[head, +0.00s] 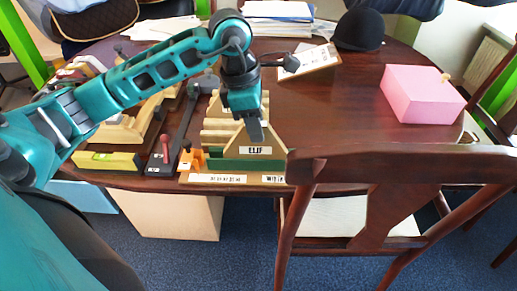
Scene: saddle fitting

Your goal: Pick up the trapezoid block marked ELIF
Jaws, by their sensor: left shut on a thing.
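The trapezoid block marked ELIF (243,146) is pale wood with a white label on its near face. It is at the table's front edge in the head view, right above a green piece (246,164), and I cannot tell if they touch. My left gripper (255,133) points down from above and is shut on the top of the ELIF block. Its fingers hide part of the block's top. Other pale wooden blocks (217,127) stand just behind and to the left. My right gripper is not in view.
A wooden chair (400,166) stands close at the front right, its back overlapping the table edge. A pink box (422,94) and a black cap (359,30) sit farther back. Tools and a level (108,160) crowd the left. The middle right tabletop (330,105) is clear.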

